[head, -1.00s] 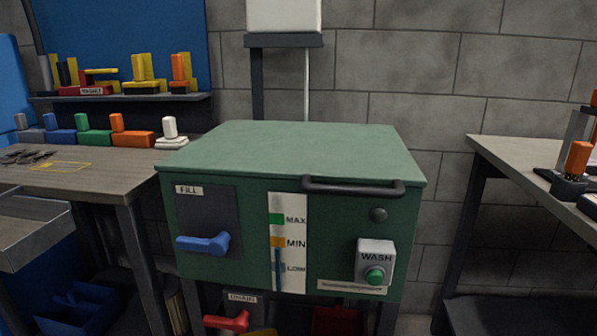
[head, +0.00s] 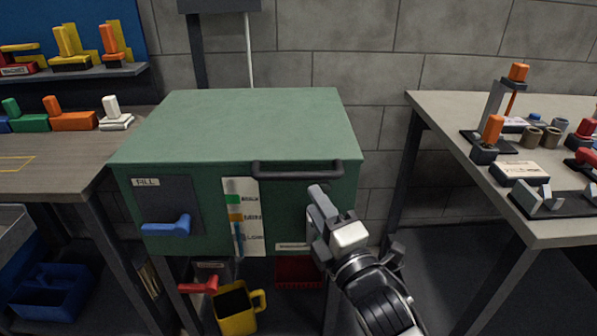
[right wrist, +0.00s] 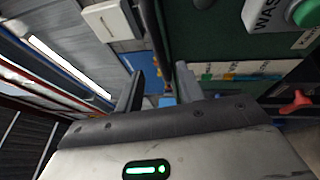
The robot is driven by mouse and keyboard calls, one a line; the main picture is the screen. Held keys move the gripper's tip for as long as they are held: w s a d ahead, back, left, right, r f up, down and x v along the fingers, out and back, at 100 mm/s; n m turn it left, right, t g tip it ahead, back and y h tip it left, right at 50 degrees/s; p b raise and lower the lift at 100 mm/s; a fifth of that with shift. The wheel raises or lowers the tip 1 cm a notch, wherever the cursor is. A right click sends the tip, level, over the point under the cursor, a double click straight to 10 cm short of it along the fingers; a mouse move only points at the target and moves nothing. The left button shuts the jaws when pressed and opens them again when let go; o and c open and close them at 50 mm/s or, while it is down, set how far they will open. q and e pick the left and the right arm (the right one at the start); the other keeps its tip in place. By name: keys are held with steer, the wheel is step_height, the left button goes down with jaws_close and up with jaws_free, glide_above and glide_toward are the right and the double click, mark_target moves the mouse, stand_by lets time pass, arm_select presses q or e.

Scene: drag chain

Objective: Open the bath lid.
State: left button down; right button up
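The green bath box stands in the middle of the head view with its flat lid (head: 240,120) closed. A dark bar handle (head: 285,171) runs along the upper front edge at the right. My right gripper (head: 322,203) is just below and in front of the handle's right end. In the right wrist view its two fingers (right wrist: 158,88) are apart. The dark handle bar (right wrist: 155,35) appears ahead, in line with the gap between them; I cannot tell whether it touches them. The WASH button is hidden behind my right gripper in the head view but shows in the right wrist view (right wrist: 304,12). My left gripper is not in view.
A blue FILL lever (head: 168,227) sticks out of the front. Below are a red lever (head: 200,286) and a yellow mug (head: 234,312). Workbenches stand left (head: 60,150) and right (head: 440,115), with a gap between the box and the right bench.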

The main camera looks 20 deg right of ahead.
mark_target(301, 179)
steer(key=x, duration=0.8)
steer(key=shift+w, duration=0.15)
jaws_close()
